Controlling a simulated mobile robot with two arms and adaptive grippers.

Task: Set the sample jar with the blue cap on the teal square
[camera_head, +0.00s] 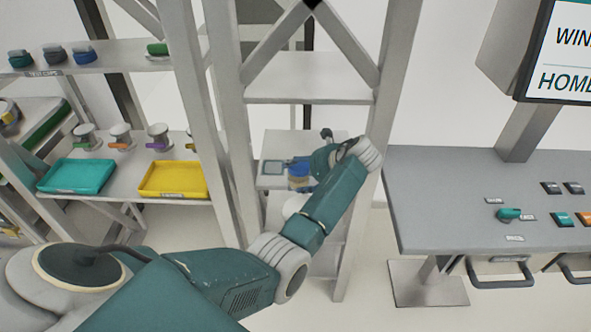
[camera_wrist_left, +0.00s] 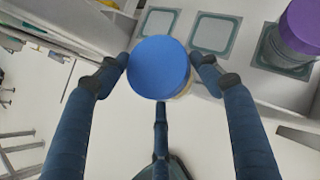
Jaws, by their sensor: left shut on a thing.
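The sample jar with the blue cap (camera_wrist_left: 159,68) is held between the fingers of my left gripper (camera_wrist_left: 160,74). The cap faces the wrist camera and hides most of the jar body. In the head view the blue cap (camera_head: 299,169) shows at the shelf's front, beside my left gripper (camera_head: 307,170). Pale squares with teal outlines lie on the shelf in the wrist view: one (camera_wrist_left: 161,21) behind the jar and one (camera_wrist_left: 215,34) to its right. A teal-edged square (camera_head: 273,168) also shows left of the jar in the head view. My right gripper is out of view.
Shelf uprights (camera_head: 232,150) flank the shelf in the head view. A teal tray (camera_head: 77,176) and yellow tray (camera_head: 172,180) stand left. A grey console (camera_head: 450,190) stands right.

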